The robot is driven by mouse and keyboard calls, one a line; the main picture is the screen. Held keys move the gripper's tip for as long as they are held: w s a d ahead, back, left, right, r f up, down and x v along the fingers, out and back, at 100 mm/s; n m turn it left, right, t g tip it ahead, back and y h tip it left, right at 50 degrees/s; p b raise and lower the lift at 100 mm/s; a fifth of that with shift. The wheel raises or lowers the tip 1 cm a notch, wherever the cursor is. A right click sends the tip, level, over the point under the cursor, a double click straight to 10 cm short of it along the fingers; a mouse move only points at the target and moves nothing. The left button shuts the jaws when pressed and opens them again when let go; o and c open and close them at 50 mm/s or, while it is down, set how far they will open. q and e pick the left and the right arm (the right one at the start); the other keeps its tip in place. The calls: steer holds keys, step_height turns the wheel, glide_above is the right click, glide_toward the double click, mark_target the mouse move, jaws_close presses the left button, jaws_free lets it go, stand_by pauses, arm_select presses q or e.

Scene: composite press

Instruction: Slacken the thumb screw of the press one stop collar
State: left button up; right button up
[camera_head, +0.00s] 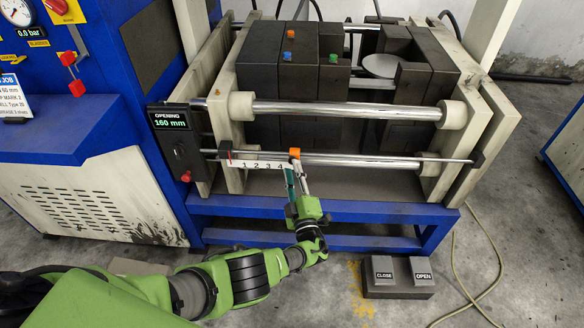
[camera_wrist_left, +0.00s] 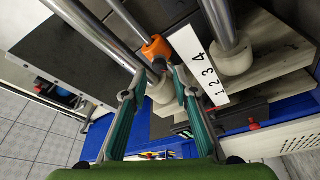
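The orange stop collar (camera_head: 295,153) sits on the thin lower rod of the press, by the "4" end of a white scale numbered 1 to 4 (camera_head: 255,166). In the left wrist view the collar (camera_wrist_left: 156,47) has a small dark thumb screw (camera_wrist_left: 160,65) on the side facing me. My left gripper (camera_head: 296,172) reaches up to the collar from below. In the left wrist view its teal fingers (camera_wrist_left: 159,74) are apart, with their tips on either side of the screw. I cannot tell whether they touch it. My right gripper is not in view.
Thick chrome tie bars (camera_head: 345,111) run above and behind the thin rod (camera_head: 400,159). A display (camera_head: 170,120) reads OPENING 160 mm. A pedestal with CLOSE and OPEN buttons (camera_head: 400,291) stands on the floor at the lower right. A blue frame beam (camera_head: 370,213) runs below the rod.

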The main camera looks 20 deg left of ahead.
arm_select(q)
steer(key=shift+m, duration=0.9)
steer(key=shift+w+a+b, duration=0.2)
steer(key=shift+w+b, duration=0.25)
steer(key=shift+w, duration=0.15)
steer(key=shift+w+a+b, duration=0.2)
steer(key=shift+w+b, duration=0.2)
steer(key=shift+w, duration=0.2)
